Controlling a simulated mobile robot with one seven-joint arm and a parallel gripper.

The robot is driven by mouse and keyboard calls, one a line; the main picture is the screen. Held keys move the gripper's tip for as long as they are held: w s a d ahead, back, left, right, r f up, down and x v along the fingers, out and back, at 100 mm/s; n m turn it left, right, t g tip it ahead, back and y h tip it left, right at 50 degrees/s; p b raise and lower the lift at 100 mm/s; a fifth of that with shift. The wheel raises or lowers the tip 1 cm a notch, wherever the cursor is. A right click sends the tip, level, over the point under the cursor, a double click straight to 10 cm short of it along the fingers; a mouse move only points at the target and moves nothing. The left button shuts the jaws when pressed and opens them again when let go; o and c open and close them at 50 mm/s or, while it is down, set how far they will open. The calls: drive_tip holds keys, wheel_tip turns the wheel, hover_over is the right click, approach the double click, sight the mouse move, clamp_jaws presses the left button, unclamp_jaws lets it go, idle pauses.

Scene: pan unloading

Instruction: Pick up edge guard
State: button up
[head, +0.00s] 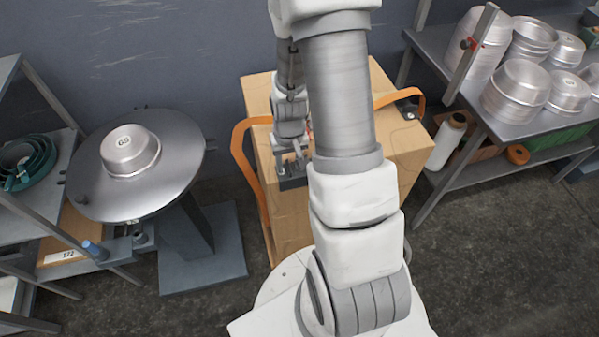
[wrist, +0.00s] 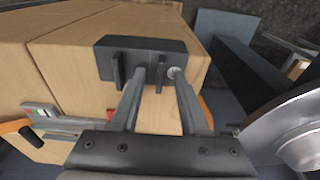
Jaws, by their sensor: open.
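The edge guard (wrist: 105,50) is a dark grey block with two upright fins. It sits on an edge of the cardboard box (wrist: 60,60). In the head view the guard (head: 292,184) shows at the near edge of the box, just below my gripper (head: 291,158). In the wrist view my gripper (wrist: 158,74) is open, with its fingertips over the guard. The right fin appears between the two fingertips, and the left fin stands outside the left finger. Whether the fingers touch the guard cannot be told. Part of the guard is hidden behind the fingers.
An orange strap (head: 239,150) runs down the box's left side. A round metal turntable (head: 105,197) with a pan (head: 131,150) stands to the left. A bench (head: 440,58) with several stacked pans is at the right. My arm hides part of the box.

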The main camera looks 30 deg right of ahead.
drive_tip(key=shift+c, duration=0.3)
clamp_jaws()
drive_tip(key=shift+d, duration=0.1)
